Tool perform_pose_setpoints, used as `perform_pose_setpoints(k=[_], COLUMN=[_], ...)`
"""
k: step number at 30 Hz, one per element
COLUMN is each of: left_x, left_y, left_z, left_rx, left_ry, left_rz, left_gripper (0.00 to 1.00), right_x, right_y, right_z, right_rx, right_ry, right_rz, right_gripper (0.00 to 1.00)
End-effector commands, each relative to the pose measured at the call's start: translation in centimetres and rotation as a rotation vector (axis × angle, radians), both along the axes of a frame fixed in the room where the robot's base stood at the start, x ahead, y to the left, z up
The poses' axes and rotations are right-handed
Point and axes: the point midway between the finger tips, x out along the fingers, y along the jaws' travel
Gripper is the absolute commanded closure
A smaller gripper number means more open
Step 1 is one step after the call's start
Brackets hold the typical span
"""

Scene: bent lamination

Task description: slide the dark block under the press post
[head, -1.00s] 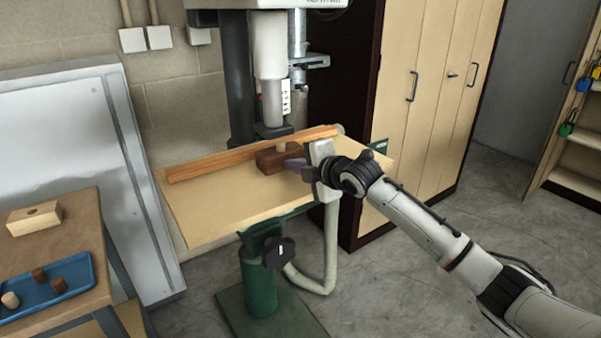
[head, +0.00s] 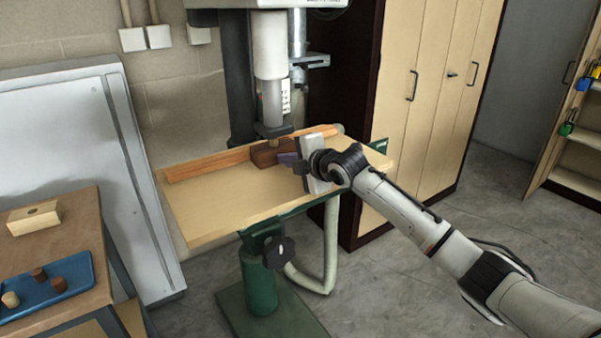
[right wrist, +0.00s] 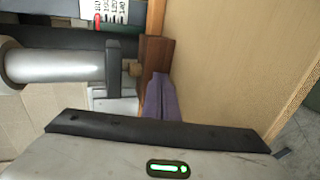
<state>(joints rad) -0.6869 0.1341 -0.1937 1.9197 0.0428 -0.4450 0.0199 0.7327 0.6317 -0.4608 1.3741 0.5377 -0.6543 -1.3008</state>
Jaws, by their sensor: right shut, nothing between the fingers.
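The dark block (head: 263,155) lies on the press table by the wooden fence, just below the press post (head: 270,105). In the right wrist view the block (right wrist: 157,53) is partly hidden by my fingers, and the post's dark foot (right wrist: 114,67) is close beside it. My right gripper (head: 287,158) has purple fingers, shut and empty, at the block's right end. They also show in the wrist view (right wrist: 160,97) and seem to touch the block. My left gripper is out of view.
The wooden fence (head: 208,163) runs along the back of the light press table (head: 235,200). The table's front and left are bare. A bench at left holds a blue tray (head: 40,292) with several small pieces and a pale wooden block (head: 34,218).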

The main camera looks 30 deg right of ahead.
Motion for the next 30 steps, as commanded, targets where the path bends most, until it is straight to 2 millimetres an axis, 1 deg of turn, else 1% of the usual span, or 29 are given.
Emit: perform_pose_setpoints(k=[5,9,16,18,27,30], left_x=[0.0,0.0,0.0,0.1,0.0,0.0], left_y=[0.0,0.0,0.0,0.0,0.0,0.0], left_z=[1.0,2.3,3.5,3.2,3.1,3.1], left_rx=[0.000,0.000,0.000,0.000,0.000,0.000], left_ry=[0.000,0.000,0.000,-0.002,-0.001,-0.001], left_rz=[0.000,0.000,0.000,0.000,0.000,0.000], left_gripper=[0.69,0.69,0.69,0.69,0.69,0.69], right_x=[-0.9,-2.4,-4.7,-5.4,-8.3,-8.9], right_y=[-0.1,-0.2,-0.4,-0.5,-0.7,-0.7], right_z=[0.3,0.6,0.7,0.5,0.8,0.9], right_rx=[0.000,-0.001,-0.002,-0.001,-0.002,0.000], right_ry=[0.001,0.002,0.002,0.001,0.001,0.001], right_rz=[0.000,0.000,0.001,0.000,0.000,-0.001], right_gripper=[1.00,1.00,1.00,1.00,1.00,1.00])
